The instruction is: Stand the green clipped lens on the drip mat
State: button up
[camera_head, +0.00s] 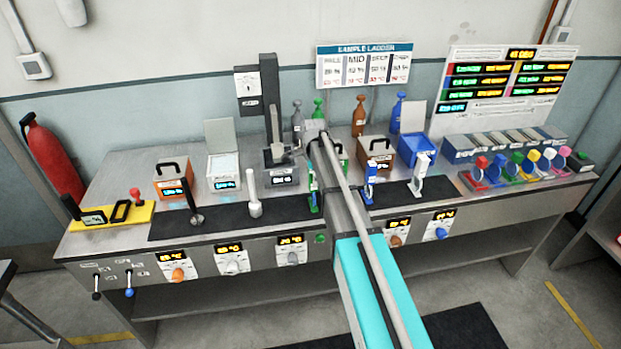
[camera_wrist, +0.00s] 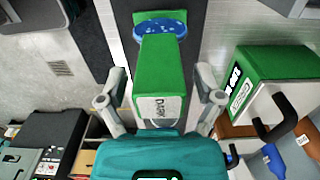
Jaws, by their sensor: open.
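A green clipped lens, a green block with a label that seems to read DARK (camera_wrist: 160,85) and a blue speckled disc at its far end, fills the middle of the wrist view. My gripper (camera_wrist: 160,103) is open, with one finger on each side of the block; I cannot tell whether they touch it. In the head view a slim green piece (camera_head: 313,192) stands by my arm on the black drip mat (camera_head: 225,217), probably the same thing. My arm hides part of that spot and the gripper's tips there.
A green box with a black handle (camera_wrist: 262,85) is close on the right in the wrist view. Upright black (camera_head: 195,205), white (camera_head: 254,197) and blue (camera_head: 370,182) pieces stand along the mat. Coloured round pieces (camera_head: 500,172) stand at the bench's right end.

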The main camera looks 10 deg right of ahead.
jog(key=shift+r, duration=0.2)
notch_tip(320, 180, up, 12)
jog(key=p, duration=1.2)
dwell(0.7)
jog(key=shift+s+f, duration=0.1)
jog(key=shift+s, duration=0.4)
jog(key=s+n, duration=1.8)
jog(key=s, duration=1)
jog(key=shift+a, duration=0.4)
jog(key=shift+c, duration=0.2)
